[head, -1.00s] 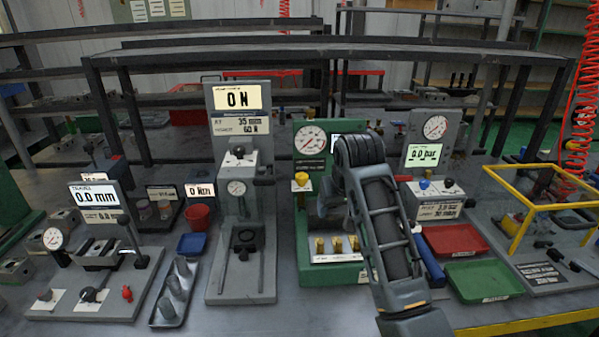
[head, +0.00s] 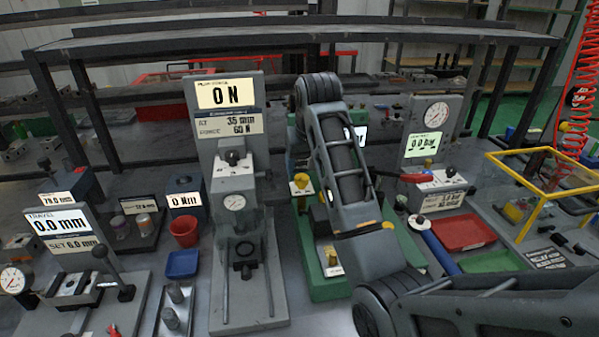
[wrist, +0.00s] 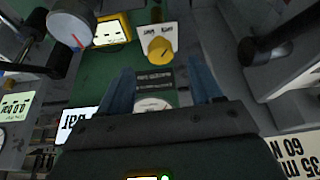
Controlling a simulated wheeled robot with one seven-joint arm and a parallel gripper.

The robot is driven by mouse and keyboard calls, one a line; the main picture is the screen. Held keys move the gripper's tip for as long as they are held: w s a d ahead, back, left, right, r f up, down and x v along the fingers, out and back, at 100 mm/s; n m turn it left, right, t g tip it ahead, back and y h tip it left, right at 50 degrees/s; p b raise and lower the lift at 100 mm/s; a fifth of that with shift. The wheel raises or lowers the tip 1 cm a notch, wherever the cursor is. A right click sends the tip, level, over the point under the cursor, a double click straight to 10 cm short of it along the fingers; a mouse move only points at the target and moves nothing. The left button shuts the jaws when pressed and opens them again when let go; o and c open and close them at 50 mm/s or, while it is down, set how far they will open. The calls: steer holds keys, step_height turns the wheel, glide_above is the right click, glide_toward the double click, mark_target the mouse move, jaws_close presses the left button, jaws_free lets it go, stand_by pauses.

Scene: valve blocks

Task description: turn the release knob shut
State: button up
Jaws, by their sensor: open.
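The yellow knob (head: 301,182) stands on a white plate on the front of the green station (head: 329,285), left of my arm in the head view. In the wrist view the yellow knob (wrist: 160,49) shows whole beside printed lettering, a pale line across its face. My gripper (wrist: 163,72) is open. Its two bluish fingers point up the wrist picture, with the knob just beyond and roughly between their tips. No contact shows and nothing is between the fingers. In the head view my arm hides the gripper and much of the station.
The grey force stand (head: 240,300) rises close left of the green station. A gauge post (head: 432,120), a red tray (head: 463,233) and a blue-handled tool (head: 437,247) are on the right.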

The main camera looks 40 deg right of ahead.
mark_target(302, 178)
steer(key=shift+x, duration=2.6)
steer(key=shift+c, duration=0.5)
steer(key=c, duration=1)
steer(key=shift+o, duration=0.2)
